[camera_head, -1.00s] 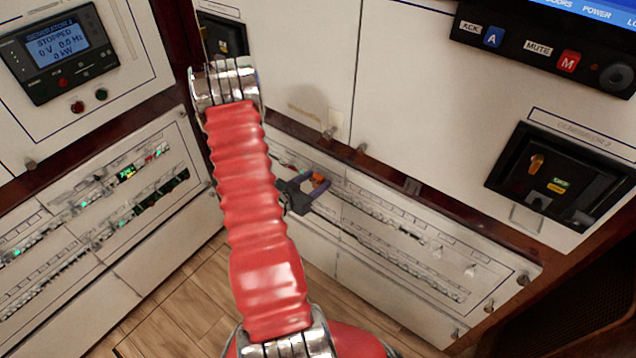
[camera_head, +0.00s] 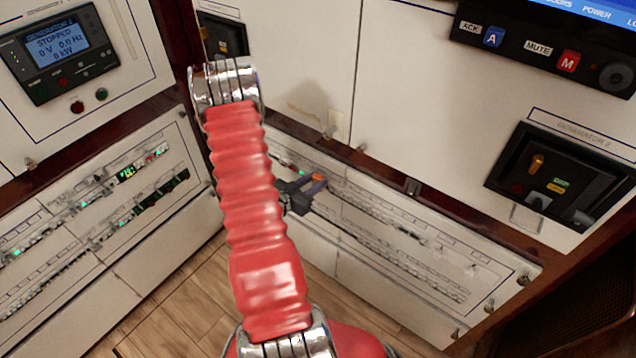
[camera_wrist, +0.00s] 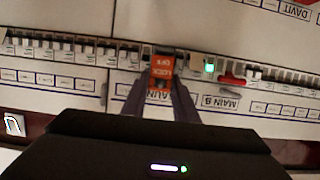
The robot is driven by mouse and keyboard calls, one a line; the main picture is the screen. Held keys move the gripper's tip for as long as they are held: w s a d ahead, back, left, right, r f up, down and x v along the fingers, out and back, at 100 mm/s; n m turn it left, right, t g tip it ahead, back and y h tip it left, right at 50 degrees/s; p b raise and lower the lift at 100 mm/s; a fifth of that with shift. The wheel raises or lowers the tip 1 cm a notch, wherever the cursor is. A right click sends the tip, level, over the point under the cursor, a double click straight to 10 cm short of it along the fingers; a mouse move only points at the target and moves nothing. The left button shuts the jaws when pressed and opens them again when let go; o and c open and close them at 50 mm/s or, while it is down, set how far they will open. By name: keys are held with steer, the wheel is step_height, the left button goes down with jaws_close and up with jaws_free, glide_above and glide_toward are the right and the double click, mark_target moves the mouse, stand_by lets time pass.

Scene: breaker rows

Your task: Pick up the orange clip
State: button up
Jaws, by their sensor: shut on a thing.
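The orange clip (camera_wrist: 161,71), marked with upside-down lettering that seems to read LOCK OFF, sits at the breaker row in the wrist view. My gripper (camera_wrist: 160,92) is shut on it, with one finger on each side. In the head view the clip shows as a small orange spot (camera_head: 318,178) between the tips of my gripper (camera_head: 314,185), close against the right breaker panel. I cannot tell whether the clip is still on a breaker or just clear of it.
The breaker row (camera_wrist: 75,45) runs to both sides of the clip, with a green light (camera_wrist: 209,67) and a red switch (camera_wrist: 232,80) to its right. A second breaker panel (camera_head: 95,215) stands at the left. Wooden floor (camera_head: 185,305) is clear below.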

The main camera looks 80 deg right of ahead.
steer(key=shift+r, duration=0.1)
steer(key=shift+c, duration=0.5)
steer(key=w+a, duration=0.3)
steer(key=a, duration=0.5)
steer(key=w+a, duration=0.4)
steer(key=a, duration=0.4)
steer(key=shift+a, duration=0.3)
steer(key=shift+r, duration=0.1)
steer(key=shift+w+a, duration=0.15)
stand_by(0.4)
steer(key=shift+w+a, duration=0.15)
steer(key=shift+a, duration=0.2)
steer(key=shift+w+a, duration=0.1)
steer(key=shift+a, duration=0.2)
steer(key=shift+w+a, duration=0.3)
steer(key=shift+a, duration=0.35)
steer(key=shift+w+a, duration=0.15)
steer(key=shift+a, duration=0.15)
